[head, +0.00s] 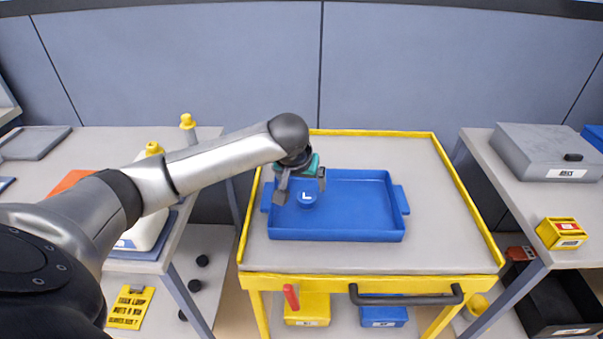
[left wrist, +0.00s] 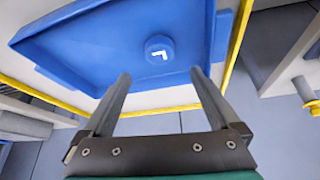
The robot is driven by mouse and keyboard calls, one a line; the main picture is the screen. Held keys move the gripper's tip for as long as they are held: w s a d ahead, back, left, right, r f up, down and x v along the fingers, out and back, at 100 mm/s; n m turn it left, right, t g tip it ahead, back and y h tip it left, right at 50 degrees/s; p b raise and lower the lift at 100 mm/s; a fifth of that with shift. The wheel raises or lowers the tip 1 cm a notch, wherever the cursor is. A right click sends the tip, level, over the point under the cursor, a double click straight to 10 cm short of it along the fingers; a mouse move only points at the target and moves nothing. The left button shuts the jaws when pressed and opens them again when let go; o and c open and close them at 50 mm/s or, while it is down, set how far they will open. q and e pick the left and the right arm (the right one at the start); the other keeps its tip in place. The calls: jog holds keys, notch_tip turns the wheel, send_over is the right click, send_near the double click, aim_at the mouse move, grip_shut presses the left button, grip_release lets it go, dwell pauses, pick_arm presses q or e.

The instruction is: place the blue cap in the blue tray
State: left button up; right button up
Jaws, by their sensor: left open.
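The blue cap (head: 307,199), round with a white L-shaped mark, sits inside the blue tray (head: 360,237) near its left side. The tray rests on the yellow-edged cart. In the left wrist view the cap (left wrist: 159,48) lies on the floor of the tray (left wrist: 90,50), beyond the fingertips. My left gripper (head: 301,190) is over the left part of the tray, right by the cap in the head view. Its fingers (left wrist: 159,78) are spread apart with nothing between them, and the cap is apart from them. My right gripper is not in view.
The cart (head: 455,245) has a raised yellow rim and a dark handle (head: 405,296) in front. A left bench holds a white jug (head: 150,228) with a yellow cap. A right bench holds a grey case (head: 548,152) and a small yellow box (head: 562,233). The cart's right side is clear.

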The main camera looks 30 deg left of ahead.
pick_arm(q)
jog(key=shift+v, duration=1.15)
